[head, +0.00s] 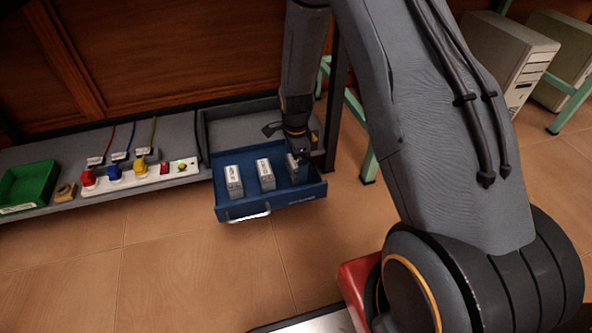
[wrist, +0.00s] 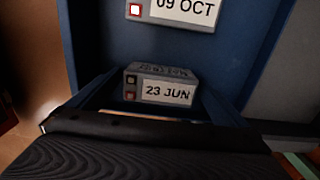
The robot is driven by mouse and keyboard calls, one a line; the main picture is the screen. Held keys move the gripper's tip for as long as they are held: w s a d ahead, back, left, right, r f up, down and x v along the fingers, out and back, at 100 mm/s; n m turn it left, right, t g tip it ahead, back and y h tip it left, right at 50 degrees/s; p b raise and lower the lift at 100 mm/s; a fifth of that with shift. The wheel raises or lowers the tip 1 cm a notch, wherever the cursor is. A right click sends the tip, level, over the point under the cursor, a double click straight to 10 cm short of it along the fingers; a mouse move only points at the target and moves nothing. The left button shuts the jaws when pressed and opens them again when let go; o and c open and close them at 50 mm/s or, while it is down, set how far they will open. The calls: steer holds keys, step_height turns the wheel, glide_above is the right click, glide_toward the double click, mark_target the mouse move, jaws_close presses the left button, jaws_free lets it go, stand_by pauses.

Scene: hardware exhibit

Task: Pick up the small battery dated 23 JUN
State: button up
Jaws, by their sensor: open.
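The small battery labelled 23 JUN (wrist: 160,88) stands upright in the open blue drawer, its label facing the wrist camera. In the head view it appears to be the rightmost battery (head: 298,170), partly hidden by my gripper (head: 297,150). My gripper is open, pointing down right at the top of this battery. In the wrist view, dark slanted shapes flank the battery, and my dark wrist part fills the bottom. I cannot tell whether the fingers touch it. The labels in the head view are too small to read.
A battery labelled 09 OCT (wrist: 180,10) stands beside it. Two batteries, a middle one (head: 266,175) and a left one (head: 234,181), share the blue drawer (head: 255,209). A power strip (head: 140,178) and green tray (head: 28,186) lie left. Floor in front is clear.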

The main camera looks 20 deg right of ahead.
steer(key=c, duration=1.6)
steer(key=shift+r, duration=0.2)
